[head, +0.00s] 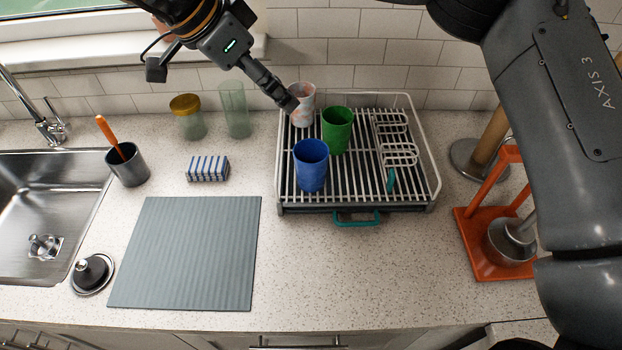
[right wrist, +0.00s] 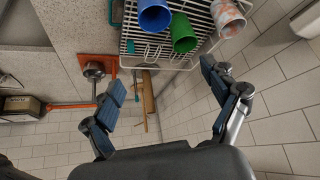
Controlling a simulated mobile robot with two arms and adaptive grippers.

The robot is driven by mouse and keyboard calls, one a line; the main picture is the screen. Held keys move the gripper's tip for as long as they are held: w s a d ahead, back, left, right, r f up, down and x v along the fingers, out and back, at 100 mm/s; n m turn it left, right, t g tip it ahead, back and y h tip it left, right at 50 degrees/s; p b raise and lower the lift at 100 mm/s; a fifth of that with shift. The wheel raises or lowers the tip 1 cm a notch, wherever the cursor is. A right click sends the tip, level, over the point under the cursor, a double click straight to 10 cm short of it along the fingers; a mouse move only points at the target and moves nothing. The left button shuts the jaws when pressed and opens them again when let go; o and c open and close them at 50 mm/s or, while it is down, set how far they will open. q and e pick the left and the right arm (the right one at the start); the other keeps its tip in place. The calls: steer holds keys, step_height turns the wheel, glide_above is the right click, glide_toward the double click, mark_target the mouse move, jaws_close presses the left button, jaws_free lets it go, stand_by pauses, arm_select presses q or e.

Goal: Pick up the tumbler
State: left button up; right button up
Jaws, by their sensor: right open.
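A blue tumbler (head: 311,166), a green tumbler (head: 337,130) and a white-and-orange patterned tumbler (head: 303,104) stand in the wire dish rack (head: 437,190). The right wrist view shows the blue one (right wrist: 154,17), the green one (right wrist: 183,34) and the patterned one (right wrist: 227,17) at its top. A clear greenish glass (head: 234,110) stands left of the rack. My left gripper (head: 286,99) is at the patterned tumbler and partly covers it; contact and jaw opening are unclear. My right gripper (right wrist: 165,79) is open and empty, apart from the tumblers.
An orange stand (head: 490,255) is at right. Counter front of the rack is clear.

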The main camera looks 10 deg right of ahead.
steer(key=b, duration=1)
glide_toward(310, 169)
steer(key=w, duration=0.3)
steer(key=x, duration=0.6)
steer(key=a+x, duration=0.1)
steer(key=x, duration=0.2)
steer(key=shift+s+f, duration=0.1)
steer(key=shift+f, duration=0.3)
steer(key=x, duration=0.4)
steer(key=shift+f+p, duration=0.2)
steer(key=shift+p, duration=0.15)
steer(key=shift+d+f, duration=0.3)
steer(key=shift+f, duration=0.15)
steer(key=c, duration=1.3)
